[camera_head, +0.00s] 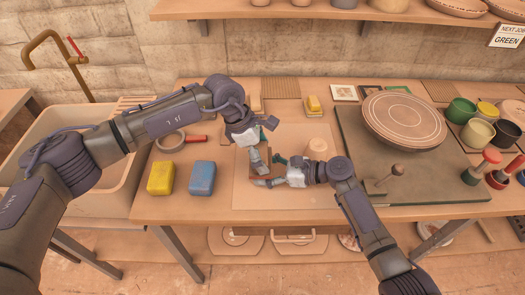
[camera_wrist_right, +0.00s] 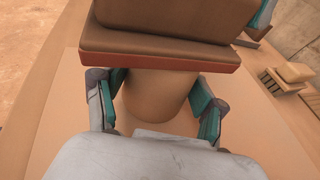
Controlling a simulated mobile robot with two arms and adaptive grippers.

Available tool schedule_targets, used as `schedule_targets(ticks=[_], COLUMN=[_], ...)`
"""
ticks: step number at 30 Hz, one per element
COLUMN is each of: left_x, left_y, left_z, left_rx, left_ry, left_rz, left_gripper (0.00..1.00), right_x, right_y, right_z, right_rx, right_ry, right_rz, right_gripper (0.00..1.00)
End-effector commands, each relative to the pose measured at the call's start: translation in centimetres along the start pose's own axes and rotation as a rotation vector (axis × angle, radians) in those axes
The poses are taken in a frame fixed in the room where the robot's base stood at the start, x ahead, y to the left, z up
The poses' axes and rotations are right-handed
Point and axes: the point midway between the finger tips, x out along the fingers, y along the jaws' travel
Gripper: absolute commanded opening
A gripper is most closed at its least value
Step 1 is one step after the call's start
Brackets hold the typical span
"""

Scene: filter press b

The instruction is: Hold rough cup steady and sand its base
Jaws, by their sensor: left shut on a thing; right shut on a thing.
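My right gripper (camera_head: 272,172) reaches in from the right over the pale work board (camera_head: 290,200). In the right wrist view its teal-padded fingers (camera_wrist_right: 160,105) are shut on the sides of a plain tan cup (camera_wrist_right: 158,98). My left gripper (camera_head: 260,155) points down over the same spot and is shut on a brown sanding block (camera_head: 262,165). In the right wrist view the block (camera_wrist_right: 165,55), with its orange-red lower layer, lies across one end of the cup and hides it. I cannot tell whether they touch. In the head view the held cup is mostly hidden.
A yellow sponge (camera_head: 161,178) and a blue sponge (camera_head: 202,178) lie left of the board. A large round plate (camera_head: 403,118) sits on the dark mat (camera_head: 445,170) at right, with several glaze cups beyond. A sink (camera_head: 75,180) stands left.

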Motion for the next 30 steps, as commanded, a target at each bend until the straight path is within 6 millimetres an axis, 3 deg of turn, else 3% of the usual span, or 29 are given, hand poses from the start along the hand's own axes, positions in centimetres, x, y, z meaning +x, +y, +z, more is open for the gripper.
schedule_targets(ticks=[17, 30], left_x=[-0.1, -3.3], left_y=[1.0, 1.0], left_z=[0.0, 1.3], left_rx=[-0.001, 0.001], left_ry=[0.002, 0.001], left_rz=[0.0, 0.002], left_gripper=[0.63, 0.63], right_x=[0.0, 0.0], right_y=[0.1, 0.1], right_z=[-0.1, -0.1], right_rx=[0.0, 0.001], right_ry=[0.002, 0.002], right_rz=[0.001, 0.001], right_gripper=[0.51, 0.51])
